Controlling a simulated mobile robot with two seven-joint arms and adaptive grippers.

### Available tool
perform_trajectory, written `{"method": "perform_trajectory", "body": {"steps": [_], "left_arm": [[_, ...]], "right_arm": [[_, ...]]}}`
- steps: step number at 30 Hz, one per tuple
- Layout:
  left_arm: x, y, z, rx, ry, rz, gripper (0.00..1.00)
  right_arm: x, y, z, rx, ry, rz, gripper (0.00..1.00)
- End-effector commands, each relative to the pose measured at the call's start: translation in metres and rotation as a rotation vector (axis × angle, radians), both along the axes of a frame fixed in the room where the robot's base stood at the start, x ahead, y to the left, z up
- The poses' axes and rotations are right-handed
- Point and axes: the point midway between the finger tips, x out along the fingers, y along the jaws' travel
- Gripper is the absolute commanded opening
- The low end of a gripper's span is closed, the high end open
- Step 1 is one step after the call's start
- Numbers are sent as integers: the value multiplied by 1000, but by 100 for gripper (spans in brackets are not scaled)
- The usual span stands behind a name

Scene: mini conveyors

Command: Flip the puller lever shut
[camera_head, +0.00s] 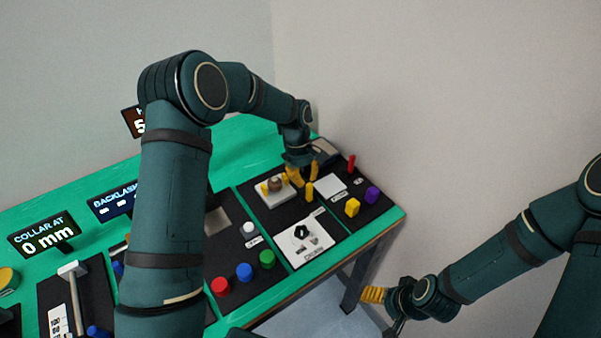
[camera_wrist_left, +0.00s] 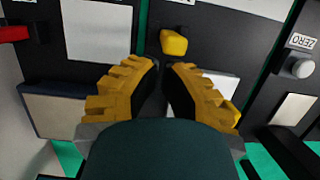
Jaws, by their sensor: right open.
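I cannot tell for sure which part is the puller lever. A small upright yellow-topped piece (camera_head: 309,190) stands on the black panel just below my left gripper (camera_head: 303,175); in the left wrist view this yellow top (camera_wrist_left: 173,42) lies just beyond the fingertips (camera_wrist_left: 163,68), apart from them. The two yellow fingers lean toward each other with a narrow dark gap, and nothing is visible between them. A white block (camera_head: 275,197) with a brown round part and yellow parts sits left of the fingers. My right gripper (camera_head: 372,295) is open and empty, low beside the table.
A red upright piece (camera_head: 351,163), a white card (camera_head: 331,186), a yellow knob (camera_head: 352,207) and a purple knob (camera_head: 372,194) stand to the right. Red, blue and green buttons (camera_head: 245,271) line the front. My left arm hides the table's middle.

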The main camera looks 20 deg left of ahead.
Motion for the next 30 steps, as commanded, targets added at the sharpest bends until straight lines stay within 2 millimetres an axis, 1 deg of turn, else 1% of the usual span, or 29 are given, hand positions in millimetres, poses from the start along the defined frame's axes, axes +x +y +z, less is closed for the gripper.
{"method": "perform_trajectory", "body": {"steps": [11, 30], "left_arm": [[0, -1, 0, 4, -3, -1, 0], [-4, -6, 3, 82, -65, -2, 0]], "right_arm": [[0, 0, 0, 0, 0, 0, 69], [-2, 0, -5, 0, 3, 2, 69]]}}
